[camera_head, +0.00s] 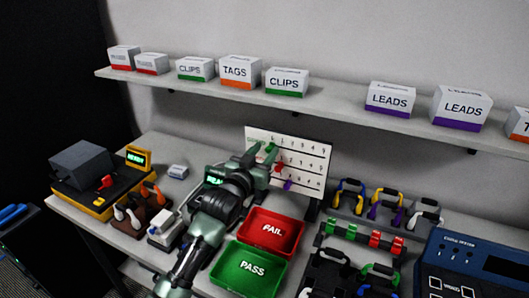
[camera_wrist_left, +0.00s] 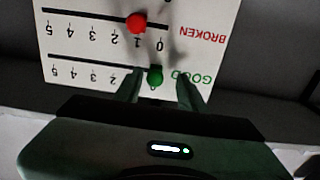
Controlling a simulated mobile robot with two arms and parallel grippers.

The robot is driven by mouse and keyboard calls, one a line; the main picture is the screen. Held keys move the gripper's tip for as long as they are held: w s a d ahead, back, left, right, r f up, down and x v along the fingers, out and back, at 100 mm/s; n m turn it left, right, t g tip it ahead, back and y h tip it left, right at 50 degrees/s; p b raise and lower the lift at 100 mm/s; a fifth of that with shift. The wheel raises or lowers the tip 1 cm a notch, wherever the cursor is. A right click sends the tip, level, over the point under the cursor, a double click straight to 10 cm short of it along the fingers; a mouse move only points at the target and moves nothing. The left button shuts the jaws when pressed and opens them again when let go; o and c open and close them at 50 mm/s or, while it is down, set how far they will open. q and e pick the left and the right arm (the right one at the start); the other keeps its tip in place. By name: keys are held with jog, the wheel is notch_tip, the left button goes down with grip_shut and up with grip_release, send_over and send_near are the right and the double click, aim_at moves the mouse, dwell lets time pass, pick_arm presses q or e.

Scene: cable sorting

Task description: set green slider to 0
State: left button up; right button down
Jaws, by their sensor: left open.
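The white slider board (camera_head: 318,165) stands upright at the back of the bench. Its green slider (camera_head: 271,148) is on the top row in the head view. In the left wrist view the board appears upside down, and the green slider (camera_wrist_left: 155,77) sits at the 0 end of the GOOD row. My left gripper (camera_head: 261,155) is at the board, open, with one fingertip on each side of the green knob in the wrist view (camera_wrist_left: 161,88). Contact cannot be told. The red slider (camera_wrist_left: 136,22) is near 1 on the BROKEN row. My right gripper is not in view.
A purple slider (camera_head: 288,185) is on the board's lowest row. Red FAIL (camera_head: 298,222) and green PASS (camera_head: 283,262) trays lie in front of the board. A shelf (camera_head: 335,94) with labelled boxes runs above. Cable racks and a blue tester (camera_head: 470,258) fill the right.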

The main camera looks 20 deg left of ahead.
pick_arm(q)
jog(key=shift+s+d+f, duration=0.1)
jog(key=shift+s, duration=0.45)
jog(key=s+b, duration=0.1)
jog(key=s, duration=0.5)
jog(key=shift+s+a+b, duration=0.3)
jog(key=shift+s+b, duration=0.05)
jog(key=shift+b, duration=0.05)
